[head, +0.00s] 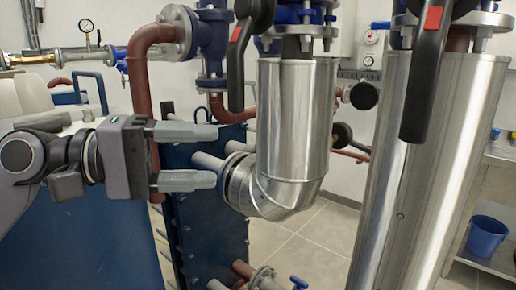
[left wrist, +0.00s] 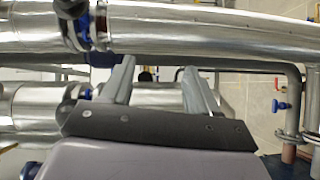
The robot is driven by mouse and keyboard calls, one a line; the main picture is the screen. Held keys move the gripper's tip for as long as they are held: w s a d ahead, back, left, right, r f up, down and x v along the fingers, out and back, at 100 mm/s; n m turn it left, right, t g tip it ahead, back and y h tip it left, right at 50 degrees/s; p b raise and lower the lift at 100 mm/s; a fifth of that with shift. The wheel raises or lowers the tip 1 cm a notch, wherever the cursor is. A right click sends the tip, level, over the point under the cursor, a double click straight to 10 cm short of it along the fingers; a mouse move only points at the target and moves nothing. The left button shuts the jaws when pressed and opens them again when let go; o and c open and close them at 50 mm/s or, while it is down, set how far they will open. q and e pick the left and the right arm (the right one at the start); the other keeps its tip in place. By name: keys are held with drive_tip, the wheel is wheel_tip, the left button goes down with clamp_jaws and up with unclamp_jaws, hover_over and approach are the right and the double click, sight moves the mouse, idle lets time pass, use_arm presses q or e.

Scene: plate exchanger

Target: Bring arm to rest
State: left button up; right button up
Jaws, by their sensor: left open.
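My left arm comes in from the left in the head view. Its gripper (head: 205,156) is open, with two grey fingers one above the other, pointing right. Nothing shows between the fingers. The fingertips are left of the silver clad pipe elbow (head: 285,190) and overlap the blue plate exchanger (head: 200,230) in the picture. In the left wrist view the two fingers (left wrist: 157,82) are spread apart, with silver pipes behind them. I cannot tell how far the fingertips are from the pipes. My right gripper is not in view.
A thick silver pipe (head: 425,170) stands at the right. Black levers with red marks (head: 430,60) hang over the pipes. A red-brown pipe (head: 141,100) runs close behind my left gripper. A blue bucket (head: 485,236) sits on a shelf at the right. Tiled floor (head: 325,240) shows below the elbow.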

use_arm(q)
drive_tip(key=w+a+f+m+t+y+p, duration=0.2)
drive_tip(key=a+f+m+t+y, duration=0.15)
drive_tip(key=f+m+t, duration=0.65)
drive_tip(key=w+a+f+m+t+y+p, duration=0.1)
drive_tip(key=w+a+f+m+t+y, duration=0.25)
drive_tip(key=f+m, duration=1)
drive_tip(key=s+a+f+n+g+y, duration=0.2)
drive_tip(key=s+f+n+g+y, duration=0.1)
drive_tip(key=s+f+n, duration=0.7)
drive_tip(key=s+a+f+n+g+y+p, duration=0.1)
drive_tip(key=s+a+f+n+g+y, duration=0.2)
drive_tip(key=s+f+n, duration=0.7)
wheel_tip(320, 180, down, 4)
drive_tip(key=shift+r+g+y+p, duration=0.1)
drive_tip(key=shift+g+y+p, duration=0.25)
drive_tip(key=shift+y, duration=0.35)
drive_tip(key=shift+a, duration=0.1)
drive_tip(key=c, duration=0.3)
drive_tip(key=shift+a, duration=0.15)
